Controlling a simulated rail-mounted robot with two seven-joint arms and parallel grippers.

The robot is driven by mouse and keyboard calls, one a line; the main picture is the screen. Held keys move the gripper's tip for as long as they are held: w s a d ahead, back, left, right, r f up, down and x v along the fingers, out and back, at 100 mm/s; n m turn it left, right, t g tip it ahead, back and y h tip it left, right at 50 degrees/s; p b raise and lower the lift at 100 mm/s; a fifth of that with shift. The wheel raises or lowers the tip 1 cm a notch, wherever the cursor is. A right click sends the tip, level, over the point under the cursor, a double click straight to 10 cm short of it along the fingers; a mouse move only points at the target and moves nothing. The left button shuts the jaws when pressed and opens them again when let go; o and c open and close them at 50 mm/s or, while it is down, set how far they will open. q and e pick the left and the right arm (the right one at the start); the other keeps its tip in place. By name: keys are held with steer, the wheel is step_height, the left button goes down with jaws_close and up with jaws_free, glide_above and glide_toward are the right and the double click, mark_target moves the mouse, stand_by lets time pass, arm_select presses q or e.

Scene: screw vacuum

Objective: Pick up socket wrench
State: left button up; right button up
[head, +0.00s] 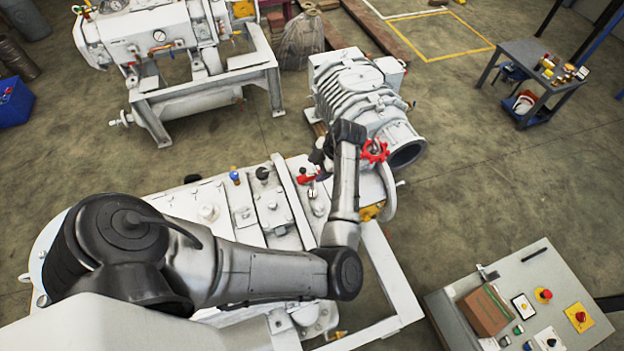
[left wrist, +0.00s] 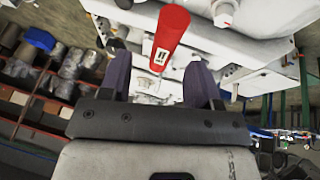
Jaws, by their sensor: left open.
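No socket wrench can be made out with certainty. My left gripper (head: 319,158) is over the white pump assembly (head: 150,207), and its arm partly hides the machine. In the left wrist view, my left gripper (left wrist: 158,74) has its two dark fingers apart with nothing clearly held. A red handle-like part (left wrist: 168,36) with a white label shows just beyond the gap between the fingers. A red part (head: 306,175) also lies close to the fingers in the head view; I cannot tell whether they touch it. My right gripper is not in view.
A red handwheel (head: 374,151) is close right of my left wrist, by a ribbed grey pump (head: 362,92). A control cabinet (head: 470,288) with a cardboard box (head: 486,310) stands lower right. A small workbench (head: 520,55) is upper right. Open floor (head: 480,170) lies between.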

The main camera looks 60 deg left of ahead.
mark_target(314, 174)
arm_select(q)
steer(key=shift+d+x, duration=0.2)
steer(key=shift+x, duration=2.45)
steer(key=shift+d, duration=0.1)
jaws_close()
